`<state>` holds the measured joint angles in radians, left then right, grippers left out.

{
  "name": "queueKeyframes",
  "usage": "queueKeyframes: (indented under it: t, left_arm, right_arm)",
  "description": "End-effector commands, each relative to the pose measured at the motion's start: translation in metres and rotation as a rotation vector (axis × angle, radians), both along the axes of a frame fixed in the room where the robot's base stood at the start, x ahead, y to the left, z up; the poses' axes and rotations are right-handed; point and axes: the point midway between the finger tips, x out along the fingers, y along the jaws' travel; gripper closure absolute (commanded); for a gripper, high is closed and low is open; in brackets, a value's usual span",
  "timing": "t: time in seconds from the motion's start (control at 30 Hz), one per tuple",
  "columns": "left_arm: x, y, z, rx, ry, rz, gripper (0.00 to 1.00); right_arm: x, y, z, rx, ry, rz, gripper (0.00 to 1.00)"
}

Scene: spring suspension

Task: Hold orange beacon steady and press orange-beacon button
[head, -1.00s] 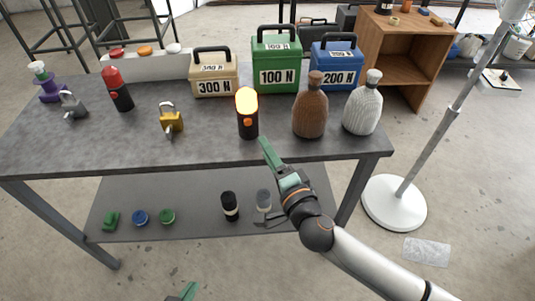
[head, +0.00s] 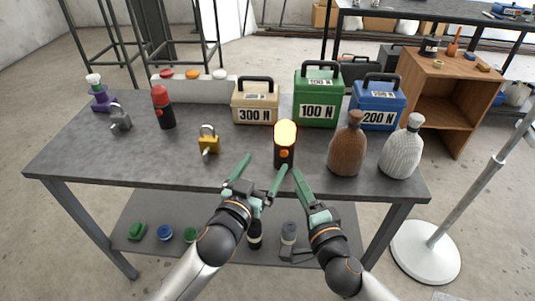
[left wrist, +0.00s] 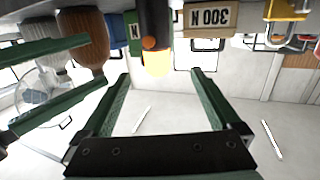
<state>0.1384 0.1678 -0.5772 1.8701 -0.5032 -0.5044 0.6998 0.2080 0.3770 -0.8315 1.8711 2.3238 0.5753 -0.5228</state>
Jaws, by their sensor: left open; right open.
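The orange beacon (head: 285,140) stands upright near the table's front edge, with a glowing yellow-white lamp on a black body. Its round orange button (head: 284,153) faces me. In the left wrist view the beacon (left wrist: 155,35) appears upside down, ahead of and between the spread fingers. My left gripper (head: 263,166) is open and empty, just in front of and slightly left of the beacon, apart from it. My right gripper (head: 297,173) is open in front and slightly right of the beacon, its fingers overlapping in the head view. It also shows at left in the left wrist view (left wrist: 95,62).
A brown bottle (head: 347,150) and a white ribbed bottle (head: 401,152) stand right of the beacon. A gold padlock (head: 209,143) and a red-topped beacon (head: 163,107) stand left. Weight boxes, including the green one (head: 317,97), stand behind. Table surface (head: 245,150) beside the beacon is clear.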

Motion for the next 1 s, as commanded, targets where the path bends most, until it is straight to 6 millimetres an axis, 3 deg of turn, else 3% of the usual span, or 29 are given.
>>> queueKeyframes:
  t: [0.1, 0.23, 1.0]
  left_arm:
    - [0.008, -0.007, 0.023, -0.006, -0.050, -0.006, 0.03]
    - [0.013, -0.011, 0.032, -0.010, -0.069, -0.009, 0.03]
    - [0.114, -0.044, 0.033, -0.010, -0.069, -0.009, 0.03]
  right_arm:
    - [0.000, 0.000, 0.000, 0.000, 0.000, 0.000, 0.50]
    - [0.000, 0.000, 0.000, 0.000, 0.000, 0.000, 0.50]
    - [0.000, 0.000, 0.000, 0.000, 0.000, 0.000, 0.50]
